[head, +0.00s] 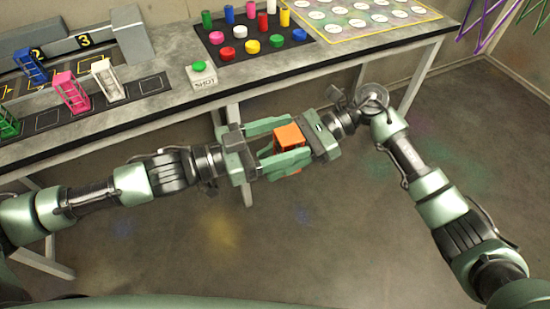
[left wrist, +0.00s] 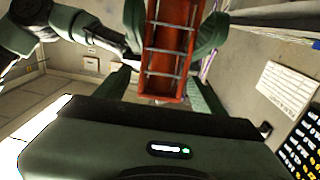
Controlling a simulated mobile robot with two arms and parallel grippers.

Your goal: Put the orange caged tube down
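The orange caged tube (head: 290,136) is in mid-air between my two grippers, in front of the table. In the left wrist view it is an orange-red frame (left wrist: 168,62) with thin metal cross bars, running up out of the top edge. My left gripper (head: 277,146) comes from the left, with long green fingers spread to either side of the tube; in the left wrist view a narrow gap shows beside it. My right gripper (head: 291,141) comes from the right and appears closed on the tube. Its fingertips are partly hidden by the tube and the left fingers.
A grey table (head: 150,112) runs behind the grippers. On it stand a pink caged tube (head: 71,92), a white one (head: 107,80), a green one (head: 8,122) and a blue one (head: 30,67). A green button box (head: 201,75) and a black tray (head: 253,45) of coloured pieces are further right.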

